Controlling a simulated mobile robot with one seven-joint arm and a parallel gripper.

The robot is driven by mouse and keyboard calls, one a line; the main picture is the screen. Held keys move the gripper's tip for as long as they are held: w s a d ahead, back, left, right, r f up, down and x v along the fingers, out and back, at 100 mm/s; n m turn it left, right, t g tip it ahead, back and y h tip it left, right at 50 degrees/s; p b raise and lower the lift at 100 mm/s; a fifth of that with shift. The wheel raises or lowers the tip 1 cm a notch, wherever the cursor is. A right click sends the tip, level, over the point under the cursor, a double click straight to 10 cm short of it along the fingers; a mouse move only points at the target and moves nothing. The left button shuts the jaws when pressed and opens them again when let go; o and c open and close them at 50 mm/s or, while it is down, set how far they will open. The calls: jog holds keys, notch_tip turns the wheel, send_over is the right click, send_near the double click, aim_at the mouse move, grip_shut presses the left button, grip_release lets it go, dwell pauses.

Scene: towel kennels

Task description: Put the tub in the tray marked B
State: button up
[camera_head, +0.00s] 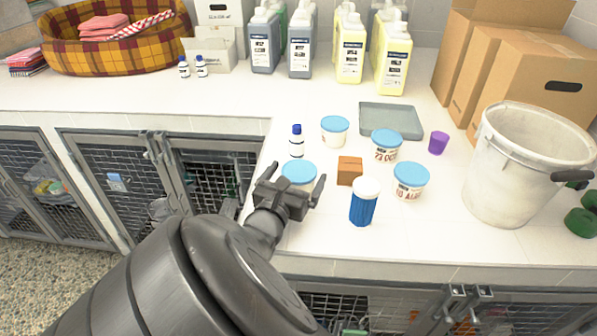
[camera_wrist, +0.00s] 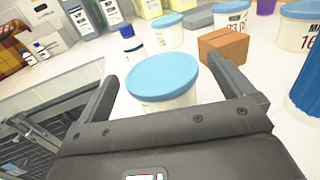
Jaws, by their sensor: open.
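Several white tubs with blue lids stand on the counter. The nearest tub (camera_head: 299,172) is just beyond my gripper (camera_head: 293,184); it also shows in the wrist view (camera_wrist: 165,82). There my gripper (camera_wrist: 163,78) is open, with its fingers on either side of this tub, and I cannot tell whether they touch it. Another tub (camera_head: 334,129) stands behind, and labelled tubs stand at the centre (camera_head: 386,146) and right (camera_head: 411,182). A shallow grey tray (camera_head: 391,120) lies empty behind them. No letter B is readable on it.
A brown block (camera_head: 349,170), a blue ribbed container with a white lid (camera_head: 363,202), a small blue-capped bottle (camera_head: 297,141) and a purple cup (camera_head: 438,142) stand around the tubs. A large white bucket (camera_head: 515,170) is at right. Cardboard boxes (camera_head: 535,90) and jugs line the back.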

jog(key=shift+o, duration=0.2)
jog(key=v, duration=0.9)
jog(key=shift+a+r, duration=0.2)
jog(key=shift+r, duration=0.05)
